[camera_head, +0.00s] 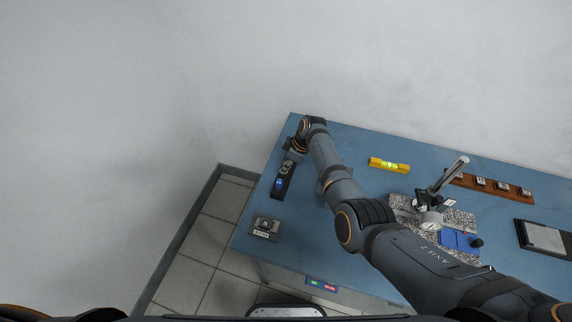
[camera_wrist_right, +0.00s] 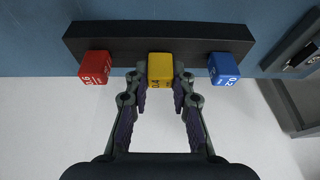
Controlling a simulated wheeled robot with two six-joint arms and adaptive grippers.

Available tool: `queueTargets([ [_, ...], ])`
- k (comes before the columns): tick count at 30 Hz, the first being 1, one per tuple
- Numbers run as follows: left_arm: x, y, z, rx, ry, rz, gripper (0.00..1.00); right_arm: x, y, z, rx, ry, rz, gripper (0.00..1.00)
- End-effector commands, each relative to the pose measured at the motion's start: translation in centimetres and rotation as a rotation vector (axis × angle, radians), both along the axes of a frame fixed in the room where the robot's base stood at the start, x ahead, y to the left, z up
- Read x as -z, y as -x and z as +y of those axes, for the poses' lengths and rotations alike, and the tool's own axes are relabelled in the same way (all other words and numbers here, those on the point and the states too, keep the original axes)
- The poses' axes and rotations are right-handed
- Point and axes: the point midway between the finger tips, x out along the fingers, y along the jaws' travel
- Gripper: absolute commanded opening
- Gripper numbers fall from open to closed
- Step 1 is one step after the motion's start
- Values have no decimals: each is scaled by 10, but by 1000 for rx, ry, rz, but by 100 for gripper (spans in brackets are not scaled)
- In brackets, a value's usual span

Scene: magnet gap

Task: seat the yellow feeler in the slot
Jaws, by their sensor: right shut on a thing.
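The yellow feeler (camera_wrist_right: 160,68) stands in the middle of a dark rack (camera_wrist_right: 200,32), between a red feeler (camera_wrist_right: 95,67) and a blue feeler (camera_wrist_right: 223,69). My right gripper (camera_wrist_right: 160,78) is shut on the yellow feeler, with one finger on each side. The feeler is still at the rack, and I cannot tell whether it is lifted. In the head view my right gripper (camera_head: 288,166) is over the rack (camera_head: 281,192), with the blue feeler (camera_head: 279,183) visible below it. The yellow feeler is hidden there. I cannot make out the slot for certain. My left gripper is not in view.
A small dark labelled block (camera_head: 265,228) sits near the table's left edge. A yellow level (camera_head: 389,165), a speckled plate (camera_head: 405,206) with a gauge stand (camera_head: 447,176), a blue block (camera_head: 459,241) and a brown rack (camera_head: 463,181) lie to the right. Blue table (camera_head: 285,226) is bare around the labelled block.

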Motion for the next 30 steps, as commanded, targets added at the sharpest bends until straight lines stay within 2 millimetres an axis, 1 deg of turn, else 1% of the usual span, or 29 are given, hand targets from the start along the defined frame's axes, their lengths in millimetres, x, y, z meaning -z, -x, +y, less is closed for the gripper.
queueTargets([
  [21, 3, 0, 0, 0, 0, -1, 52, 4, 0, 0, 0, 0, 0, 0],
  [22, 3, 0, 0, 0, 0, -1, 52, 4, 0, 0, 0, 0, 0, 26],
  [27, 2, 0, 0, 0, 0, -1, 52, 4, 0, 0, 0, 0, 0, 49],
  [30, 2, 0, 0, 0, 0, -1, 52, 4, 0, 0, 0, 0, 0, 50],
])
